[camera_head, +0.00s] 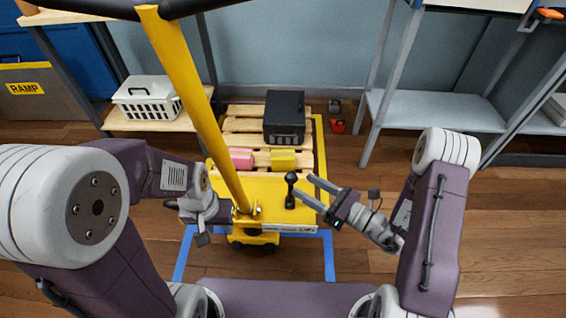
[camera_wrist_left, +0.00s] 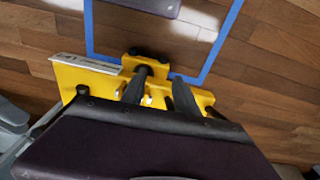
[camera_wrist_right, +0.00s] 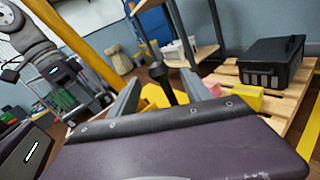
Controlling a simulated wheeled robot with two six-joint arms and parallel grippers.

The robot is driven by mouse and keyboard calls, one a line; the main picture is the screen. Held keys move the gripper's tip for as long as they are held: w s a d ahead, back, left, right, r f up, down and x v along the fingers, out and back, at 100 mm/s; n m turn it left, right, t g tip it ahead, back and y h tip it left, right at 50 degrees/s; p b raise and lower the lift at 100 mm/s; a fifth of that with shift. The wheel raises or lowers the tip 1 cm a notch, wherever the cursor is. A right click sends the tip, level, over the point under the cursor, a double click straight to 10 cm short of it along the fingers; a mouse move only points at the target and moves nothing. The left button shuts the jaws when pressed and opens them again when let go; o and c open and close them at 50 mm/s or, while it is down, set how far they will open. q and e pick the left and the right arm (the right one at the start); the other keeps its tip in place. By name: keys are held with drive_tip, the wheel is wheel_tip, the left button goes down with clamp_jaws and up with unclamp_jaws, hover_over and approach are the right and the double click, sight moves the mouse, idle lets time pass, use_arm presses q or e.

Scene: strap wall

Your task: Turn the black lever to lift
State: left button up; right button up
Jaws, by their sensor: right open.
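The black lever (camera_head: 291,188) stands upright with a round knob on the yellow front plate (camera_head: 268,187) of a pallet lifter. My right gripper (camera_head: 306,188) is open just right of the lever, its fingers pointing at it. In the right wrist view the lever (camera_wrist_right: 160,78) shows between the two spread fingers, with no visible grip on it. My left gripper (camera_head: 246,212) is at the foot of the yellow handle pole (camera_head: 200,105). In the left wrist view its fingers (camera_wrist_left: 160,88) are apart over the yellow plate; whether they hold the pole is hidden.
A wooden pallet (camera_head: 240,125) behind the plate carries a black case (camera_head: 284,117), a pink block (camera_head: 241,157) and a yellow block (camera_head: 283,160). A white basket (camera_head: 147,105) is on the left shelf. Blue floor tape (camera_head: 329,258) surrounds the lifter's front.

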drive_tip(key=b+x, duration=0.4)
drive_tip(key=x, duration=0.5)
clamp_jaws()
idle(1.3)
